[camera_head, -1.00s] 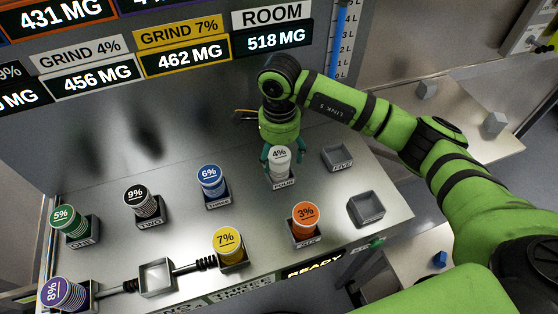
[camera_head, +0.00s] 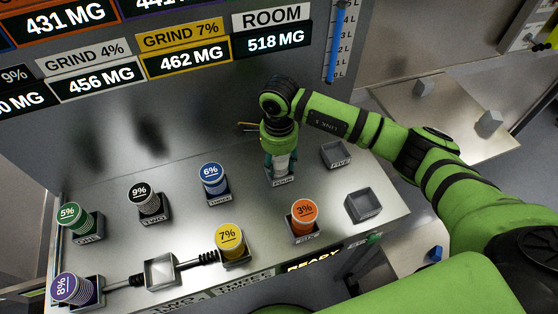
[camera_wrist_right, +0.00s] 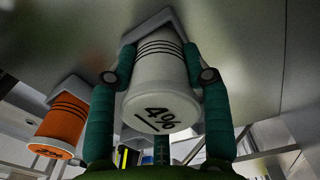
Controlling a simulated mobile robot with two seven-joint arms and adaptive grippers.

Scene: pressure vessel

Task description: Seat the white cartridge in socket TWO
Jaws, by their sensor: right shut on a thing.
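The white cartridge marked 4% (camera_wrist_right: 160,85) sits upright in the socket labelled FOUR (camera_head: 281,180). My right gripper (camera_head: 281,166) has come down over it from above, one finger on each side, and is shut on it. In the right wrist view the teal fingers of my right gripper (camera_wrist_right: 160,74) flank the cartridge, whose far end is still at the grey socket. Socket TWO (camera_head: 155,216) is at the left and holds a black cartridge marked 9% (camera_head: 144,200). My left gripper is out of view.
Blue 6% (camera_head: 213,178), green 5% (camera_head: 78,219), yellow 7% (camera_head: 230,240), orange 3% (camera_head: 303,216) and purple 8% (camera_head: 72,289) cartridges stand in other sockets. An upright panel stands behind.

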